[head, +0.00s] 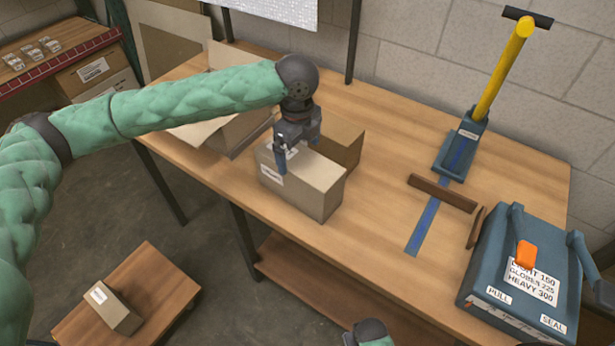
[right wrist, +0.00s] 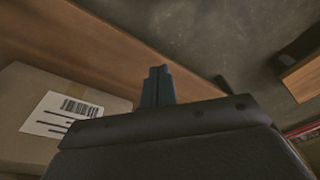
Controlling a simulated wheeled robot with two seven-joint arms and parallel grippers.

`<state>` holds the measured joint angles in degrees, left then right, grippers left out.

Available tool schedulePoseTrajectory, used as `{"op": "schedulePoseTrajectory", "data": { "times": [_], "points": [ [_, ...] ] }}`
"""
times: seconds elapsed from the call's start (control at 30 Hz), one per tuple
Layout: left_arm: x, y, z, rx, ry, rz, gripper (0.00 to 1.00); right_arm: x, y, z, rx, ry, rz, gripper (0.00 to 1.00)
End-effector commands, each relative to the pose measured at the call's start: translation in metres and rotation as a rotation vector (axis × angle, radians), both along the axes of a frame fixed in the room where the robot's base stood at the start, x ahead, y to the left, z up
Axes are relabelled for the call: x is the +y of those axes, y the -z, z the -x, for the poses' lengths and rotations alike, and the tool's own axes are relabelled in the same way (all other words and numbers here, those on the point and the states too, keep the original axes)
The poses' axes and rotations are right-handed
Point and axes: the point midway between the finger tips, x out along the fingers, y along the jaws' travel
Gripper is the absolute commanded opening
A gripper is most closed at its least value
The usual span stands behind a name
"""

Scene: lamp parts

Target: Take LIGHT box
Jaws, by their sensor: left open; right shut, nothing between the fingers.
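A closed cardboard box (head: 312,190) with a small white label stands on the workbench; the label is too small to read, so I cannot tell if it is the LIGHT box. My left gripper (head: 297,150) is open at the top of this box, one finger down along its near side; I cannot tell whether it touches. Another cardboard box (head: 343,140) stands just behind, partly hidden. A small labelled box (head: 113,308) sits on a low wooden stand at lower left. My right gripper (right wrist: 158,86) is shut and empty in the right wrist view, beside a box with a barcode label (right wrist: 62,115).
The wooden workbench (head: 400,140) has clear room between the boxes and the blue tool with the yellow handle (head: 505,65). A blue sealing machine (head: 525,270) marked LIGHT 150, HEAVY 300, PULL and SEAL stands at right. An open carton (head: 235,130) lies behind my left arm.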

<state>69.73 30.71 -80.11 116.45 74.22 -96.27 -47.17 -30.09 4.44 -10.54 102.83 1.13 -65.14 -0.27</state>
Motion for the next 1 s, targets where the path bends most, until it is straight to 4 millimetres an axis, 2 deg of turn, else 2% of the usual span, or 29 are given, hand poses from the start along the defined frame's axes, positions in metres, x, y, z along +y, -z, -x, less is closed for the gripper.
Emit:
{"op": "schedulePoseTrajectory", "data": {
  "times": [0.47, 0.8, 1.0],
  "points": [
    [0.004, 0.035, 0.001, 0.000, 0.003, -0.013, 1.00, -0.008, 0.035, 0.014, 0.006, 0.015, 0.005, 0.00],
    [0.004, 0.067, 0.003, 0.002, 0.003, -0.013, 1.00, -0.018, 0.080, 0.020, -0.017, 0.010, 0.018, 0.00],
    [0.004, 0.082, 0.003, -0.001, 0.003, -0.012, 1.00, -0.022, 0.094, 0.023, -0.025, 0.008, 0.022, 0.00]
  ]
}}
